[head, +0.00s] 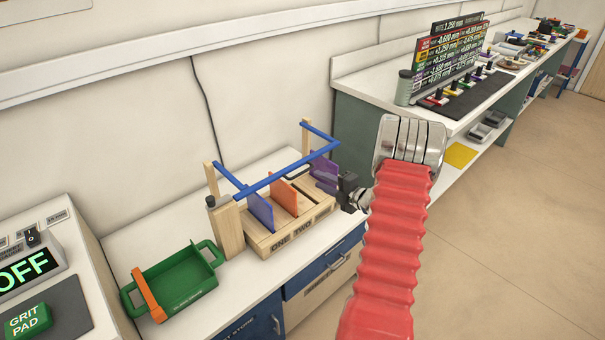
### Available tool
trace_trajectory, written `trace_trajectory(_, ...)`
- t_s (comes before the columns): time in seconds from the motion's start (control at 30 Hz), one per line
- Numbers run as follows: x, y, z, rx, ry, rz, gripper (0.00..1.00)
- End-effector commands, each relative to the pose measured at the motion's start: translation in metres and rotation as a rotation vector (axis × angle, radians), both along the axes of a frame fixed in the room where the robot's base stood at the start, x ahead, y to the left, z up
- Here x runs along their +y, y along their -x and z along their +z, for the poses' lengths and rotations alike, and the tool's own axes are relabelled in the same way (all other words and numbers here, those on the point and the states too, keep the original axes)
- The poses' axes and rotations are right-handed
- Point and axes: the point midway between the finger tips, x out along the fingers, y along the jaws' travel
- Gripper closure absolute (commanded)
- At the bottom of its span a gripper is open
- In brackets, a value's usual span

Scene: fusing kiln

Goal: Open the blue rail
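The blue rail (303,164) is a U-shaped bar above a wooden rack (290,236) on the white counter. Its long front bar runs across the front of the rack. Its two side arms reach back to wooden posts, and its near left corner is by a shorter wooden post (229,228). Blue, orange and purple panels stand in the rack, which is marked ONE and TWO. My gripper (352,190) is dark and sits just right of the rack, below the rail's right corner. My arm partly hides it, so its fingers do not show clearly. I see nothing held.
A control box with an OFF display (32,262) is at far left. Blue drawers (325,263) are under the counter. A board of numbers (450,52) stands on the farther bench. Open floor lies right.

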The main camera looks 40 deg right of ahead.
Motion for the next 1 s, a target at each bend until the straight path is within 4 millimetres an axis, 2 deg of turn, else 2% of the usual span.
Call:
trace_trajectory(0.4,0.003,-0.065,-0.014,0.0,0.0,0.003,0.72)
trace_trajectory(0.6,0.004,-0.09,-0.019,0.0,0.0,0.002,0.72)
trace_trajectory(0.8,0.004,-0.1,-0.021,-0.001,0.001,0.001,0.72)
trace_trajectory(1.0,0.004,-0.1,-0.021,0.0,0.0,0.001,0.72)
